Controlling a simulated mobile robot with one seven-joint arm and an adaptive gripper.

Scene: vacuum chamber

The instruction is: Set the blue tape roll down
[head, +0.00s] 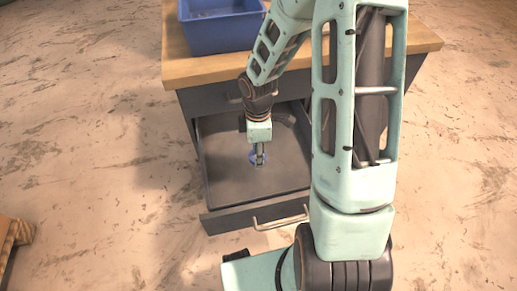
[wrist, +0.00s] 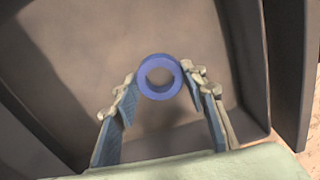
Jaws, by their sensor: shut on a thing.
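The blue tape roll (wrist: 143,80) is a small ring held between the two fingertips of my gripper (wrist: 160,82) in the wrist view. In the head view my gripper (head: 259,156) points down into the open drawer (head: 228,183). A little of the blue tape roll (head: 252,157) shows beside the fingers there. My gripper is shut on the roll. The roll is over or on the drawer's bare floor; I cannot tell whether it touches it.
The dark cabinet has a wooden top (head: 175,58) with a blue bin (head: 218,35) on it. The drawer's front panel has a handle (head: 282,220). The drawer walls stand around my gripper. The drawer floor around the roll looks clear.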

